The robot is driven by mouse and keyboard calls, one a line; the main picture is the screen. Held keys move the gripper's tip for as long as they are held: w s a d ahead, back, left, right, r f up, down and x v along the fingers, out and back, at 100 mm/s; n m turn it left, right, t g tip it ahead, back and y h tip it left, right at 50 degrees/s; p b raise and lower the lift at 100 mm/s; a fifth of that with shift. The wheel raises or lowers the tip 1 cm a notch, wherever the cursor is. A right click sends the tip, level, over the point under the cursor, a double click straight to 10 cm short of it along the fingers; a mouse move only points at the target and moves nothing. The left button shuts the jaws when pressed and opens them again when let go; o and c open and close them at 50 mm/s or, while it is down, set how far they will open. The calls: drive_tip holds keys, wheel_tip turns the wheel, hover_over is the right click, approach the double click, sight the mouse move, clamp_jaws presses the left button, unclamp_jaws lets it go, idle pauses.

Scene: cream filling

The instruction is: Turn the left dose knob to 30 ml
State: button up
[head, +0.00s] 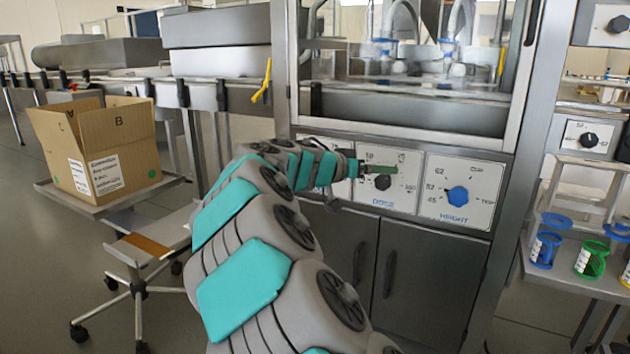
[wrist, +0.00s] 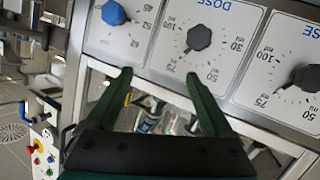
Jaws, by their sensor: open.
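The wrist view is upside down, so the left dose knob (wrist: 305,77) is at its right edge, partly cut off. It is a dark knob on a white panel marked 50, 75 and 100 ml, its pointer apparently near 75. In the head view my arm covers that knob; part of its panel (head: 327,178) shows. Another dark dose knob (wrist: 198,37) is in the middle of the wrist view and also in the head view (head: 382,182). My gripper (wrist: 159,74) is open and empty, its green fingers apart in front of the machine, away from the left knob.
A blue height knob (wrist: 113,13) sits beside the dose panels; it also shows in the head view (head: 457,196). Cabinet doors (head: 420,270) are below. A cardboard box (head: 97,150) stands on a cart at left. Blue and green holders (head: 592,260) stand on a side table at right.

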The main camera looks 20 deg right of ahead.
drive_tip(key=w+a+f+n+t+b, duration=0.1)
drive_tip(key=w+a+f+t, duration=0.35)
drive_tip(key=w, duration=0.55)
drive_tip(key=w+a+f+n+t+b, duration=0.1)
drive_tip(key=w+a+f+t, duration=0.3)
drive_tip(key=w, duration=0.6)
drive_tip(key=shift+g, duration=0.55)
drive_tip(key=shift+r+p+x, duration=0.2)
drive_tip(key=shift+x, duration=1.4)
drive_tip(key=shift+r+p+x, duration=0.15)
drive_tip(key=shift+x, duration=1.45)
drive_tip(key=c, duration=1.4)
